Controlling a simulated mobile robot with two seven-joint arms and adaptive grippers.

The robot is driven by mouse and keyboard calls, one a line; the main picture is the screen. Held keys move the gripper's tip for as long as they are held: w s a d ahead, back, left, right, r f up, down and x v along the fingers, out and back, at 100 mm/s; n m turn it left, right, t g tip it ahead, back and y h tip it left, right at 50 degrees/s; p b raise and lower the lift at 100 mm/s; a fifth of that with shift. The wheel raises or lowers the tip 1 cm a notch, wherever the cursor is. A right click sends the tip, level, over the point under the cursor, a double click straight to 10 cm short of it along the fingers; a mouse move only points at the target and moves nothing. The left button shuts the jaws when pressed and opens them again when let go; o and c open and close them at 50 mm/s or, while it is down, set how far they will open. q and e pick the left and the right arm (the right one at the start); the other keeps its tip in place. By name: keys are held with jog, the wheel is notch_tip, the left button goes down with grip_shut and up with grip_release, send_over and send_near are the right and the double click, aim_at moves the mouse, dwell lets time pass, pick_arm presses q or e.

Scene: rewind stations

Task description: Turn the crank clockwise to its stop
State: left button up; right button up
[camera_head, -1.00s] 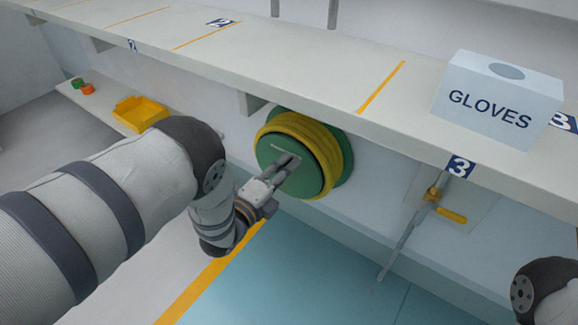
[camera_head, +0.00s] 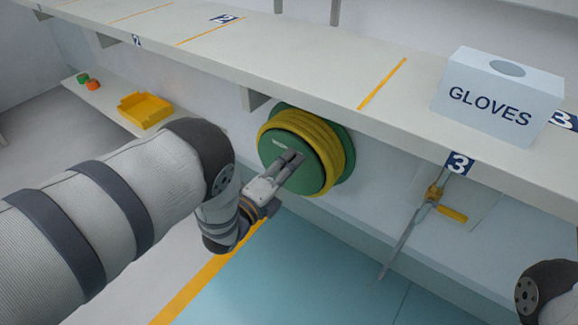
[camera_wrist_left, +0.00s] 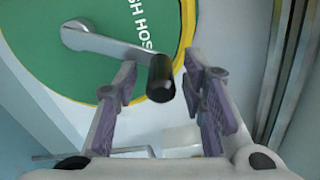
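The hose reel has a green face (camera_head: 272,152) with a thick yellow hose wound behind it, on the wall under the counter. Its grey crank arm (camera_wrist_left: 95,42) ends in a black handle (camera_wrist_left: 161,78) in the left wrist view. My left gripper (camera_head: 297,157) reaches the reel face in the head view and hides the handle there. In the left wrist view my left gripper (camera_wrist_left: 160,82) is open, one finger on each side of the black handle, with gaps showing. My right gripper is out of view; only part of my right arm shows at lower right.
The white counter (camera_head: 320,75) overhangs the reel and carries a GLOVES box (camera_head: 500,95). A pipe with a yellow lever (camera_head: 452,214) is on the wall to the right. A yellow bin (camera_head: 145,110) sits on a low shelf at left. The floor before the reel is clear.

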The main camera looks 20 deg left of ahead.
pick_arm(q)
jog(key=shift+s, duration=0.1)
jog(key=v, duration=1.1)
jog(key=shift+s+a, duration=0.15)
jog(key=shift+s, duration=0.25)
